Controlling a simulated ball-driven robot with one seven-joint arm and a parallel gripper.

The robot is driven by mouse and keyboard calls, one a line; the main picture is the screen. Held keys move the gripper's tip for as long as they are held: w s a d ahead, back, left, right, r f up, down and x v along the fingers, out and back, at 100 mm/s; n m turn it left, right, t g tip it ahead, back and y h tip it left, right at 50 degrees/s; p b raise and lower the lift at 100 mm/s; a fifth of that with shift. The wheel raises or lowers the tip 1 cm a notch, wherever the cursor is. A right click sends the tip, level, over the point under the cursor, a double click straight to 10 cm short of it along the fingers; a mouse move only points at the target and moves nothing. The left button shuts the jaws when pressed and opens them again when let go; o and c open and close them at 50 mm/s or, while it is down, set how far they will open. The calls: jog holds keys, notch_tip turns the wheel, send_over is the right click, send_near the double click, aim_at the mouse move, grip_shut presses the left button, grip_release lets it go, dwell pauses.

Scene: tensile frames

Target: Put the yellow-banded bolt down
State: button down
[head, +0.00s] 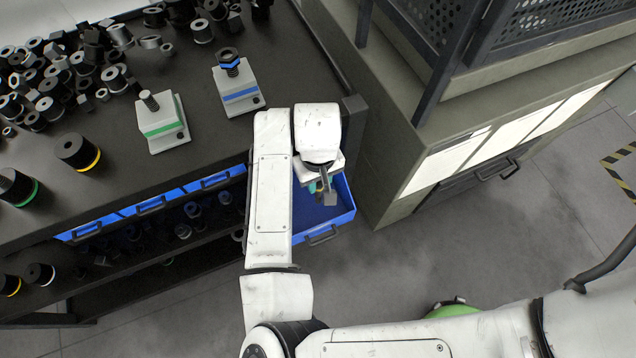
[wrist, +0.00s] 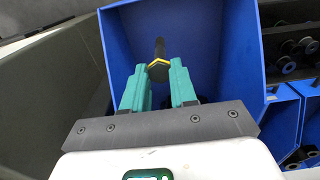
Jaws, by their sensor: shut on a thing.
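The yellow-banded bolt (wrist: 159,70) shows in the wrist view, with a dark hexagonal head edged in yellow and a dark shank pointing away from me. My gripper (wrist: 160,78) has its two teal fingers shut on the bolt's head. Behind the bolt is the inside of an open blue drawer (wrist: 122,40). In the head view my gripper (head: 318,188) is over or inside the pulled-out blue drawer (head: 346,212). There the bolt is too small and covered to make out surely. I cannot tell whether it touches the drawer's floor.
Closed blue drawers (head: 150,206) line the dark bench (head: 215,135). On the bench stand a green-striped block (head: 163,128) and a blue-striped block (head: 238,92), each with a bolt, plus many loose dark parts. A grey cabinet (head: 400,165) stands close right of the open drawer.

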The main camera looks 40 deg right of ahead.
aim_at(318, 184)
jog(key=shift+w+d+f, duration=0.25)
jog(key=shift+d+f, duration=0.05)
jog(key=shift+f, duration=0.2)
jog(key=shift+a+f, duration=0.1)
jog(key=shift+f, duration=1.3)
jog(key=shift+b, duration=0.3)
jog(key=shift+s+f, duration=0.1)
jog(key=shift+f, duration=0.6)
jog(key=c, duration=0.9)
grip_release()
jog(key=shift+r, duration=0.1)
notch_tip(318, 184, up, 13)
jog(key=p, duration=0.1)
jog(key=shift+p, duration=0.3)
jog(key=shift+r, duration=0.1)
